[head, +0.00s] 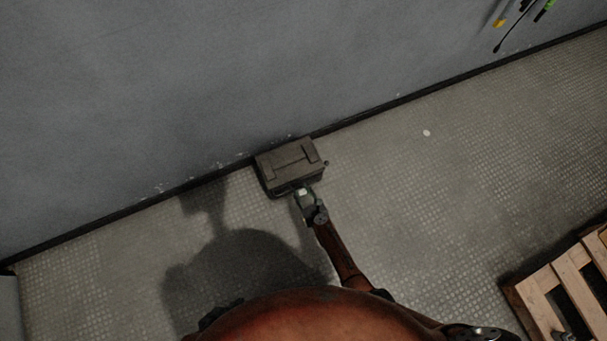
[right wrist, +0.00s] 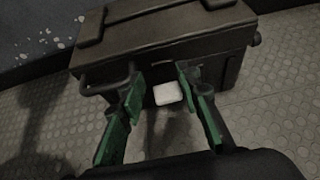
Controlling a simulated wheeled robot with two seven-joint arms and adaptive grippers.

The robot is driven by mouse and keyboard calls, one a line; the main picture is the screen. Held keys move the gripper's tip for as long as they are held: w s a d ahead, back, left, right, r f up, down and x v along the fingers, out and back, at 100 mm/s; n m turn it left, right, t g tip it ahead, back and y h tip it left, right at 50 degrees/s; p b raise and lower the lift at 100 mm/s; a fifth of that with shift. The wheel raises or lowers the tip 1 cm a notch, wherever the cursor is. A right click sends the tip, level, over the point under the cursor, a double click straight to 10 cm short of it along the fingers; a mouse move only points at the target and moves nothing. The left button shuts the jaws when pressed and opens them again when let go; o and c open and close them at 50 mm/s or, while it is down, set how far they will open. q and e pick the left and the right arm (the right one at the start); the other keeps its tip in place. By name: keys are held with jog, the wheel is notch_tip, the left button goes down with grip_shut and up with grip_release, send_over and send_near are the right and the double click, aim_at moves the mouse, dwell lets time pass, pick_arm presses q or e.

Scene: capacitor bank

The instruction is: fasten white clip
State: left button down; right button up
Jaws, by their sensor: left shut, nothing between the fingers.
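A dark grey case (head: 290,165) with a ridged lid sits on the floor against the wall. It fills the top of the right wrist view (right wrist: 165,45). The white clip (right wrist: 168,93) is a small pale plate low at the case's front. It shows as a white spot in the head view (head: 302,191). My right gripper (head: 304,198) is at the case's front. In the right wrist view its green fingers (right wrist: 160,82) are apart, one on either side of the clip. I cannot tell whether either touches it. My left gripper is not in view.
A wooden pallet (head: 545,285) lies at the lower right. A grey wall (head: 150,90) runs behind the case, with coloured items hanging at the upper right. A handle (right wrist: 103,83) juts from the case front.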

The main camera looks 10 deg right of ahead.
jog(key=shift+o, duration=1.1)
jog(key=shift+s+d+f, duration=0.2)
jog(key=shift+s+f, duration=0.05)
jog(key=shift+f, duration=0.05)
jog(key=shift+d+f, duration=0.1)
